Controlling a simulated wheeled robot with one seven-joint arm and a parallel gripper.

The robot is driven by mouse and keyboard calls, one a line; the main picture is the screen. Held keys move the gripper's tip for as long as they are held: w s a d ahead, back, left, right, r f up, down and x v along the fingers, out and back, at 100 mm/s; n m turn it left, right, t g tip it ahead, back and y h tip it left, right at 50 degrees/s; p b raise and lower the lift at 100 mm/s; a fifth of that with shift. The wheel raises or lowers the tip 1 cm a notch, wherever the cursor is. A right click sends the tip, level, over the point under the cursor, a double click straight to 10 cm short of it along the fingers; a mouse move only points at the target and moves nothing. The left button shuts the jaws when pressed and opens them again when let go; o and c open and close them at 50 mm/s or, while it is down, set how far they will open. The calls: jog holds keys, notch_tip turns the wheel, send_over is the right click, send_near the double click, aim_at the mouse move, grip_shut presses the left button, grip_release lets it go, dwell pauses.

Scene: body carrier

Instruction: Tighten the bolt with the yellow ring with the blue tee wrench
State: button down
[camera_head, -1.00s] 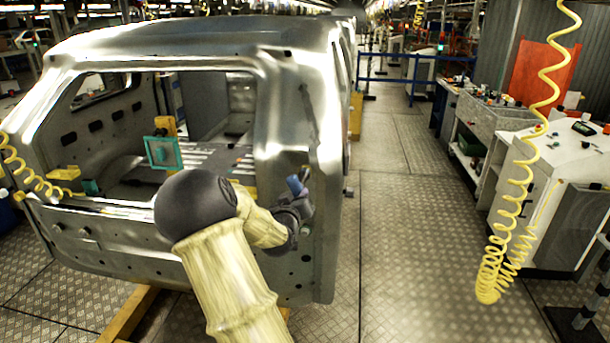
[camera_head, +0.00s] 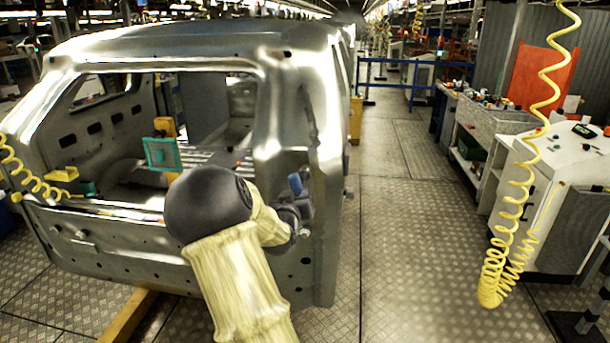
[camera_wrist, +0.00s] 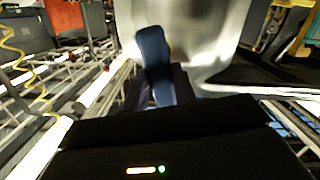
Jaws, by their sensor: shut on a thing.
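The blue tee wrench (camera_head: 295,184) shows as a short blue handle at the right rear corner of the car body, above my wrist. In the wrist view the blue handle (camera_wrist: 154,64) stands upright, slightly tilted, between the dark fingers of my gripper (camera_wrist: 153,88). My gripper is shut on it. The wrench's lower end, the bolt and the yellow ring cannot be made out in either view.
The bare metal car body (camera_head: 285,110) fills the left half. A teal frame (camera_head: 162,154) stands inside its opening. A yellow coiled hose (camera_head: 520,190) hangs at the right by a white workbench (camera_head: 560,165). The plated floor (camera_head: 410,240) between is clear.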

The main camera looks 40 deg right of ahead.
jog(key=shift+m+b, duration=0.4)
jog(key=shift+b, duration=0.15)
jog(key=shift+p, duration=0.3)
jog(key=shift+n, duration=0.8)
jog(key=c, duration=1.7)
grip_release()
grip_shut()
